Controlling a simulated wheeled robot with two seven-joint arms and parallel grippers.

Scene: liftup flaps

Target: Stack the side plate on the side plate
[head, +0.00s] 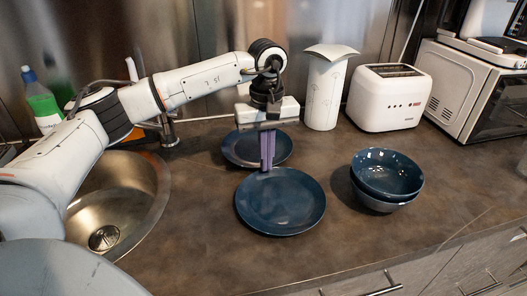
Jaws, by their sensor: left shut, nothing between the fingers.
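Two dark blue side plates lie on the brown counter. The near side plate (281,203) is fully in view apart from its back edge by the fingers. The far side plate (238,150) lies behind it and is partly hidden by my left gripper. My left gripper (267,169) points straight down with its purple fingers shut and nothing between them. Its tips show at the back rim of the near plate, in front of the far plate; I cannot tell whether they touch either one. My right gripper is not in view.
Stacked blue bowls (388,174) stand right of the plates. A toaster (387,97), a white vase-like container (325,90) and a microwave (470,92) line the back. A sink (125,200) and green bottle (41,100) are left. The front counter is clear.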

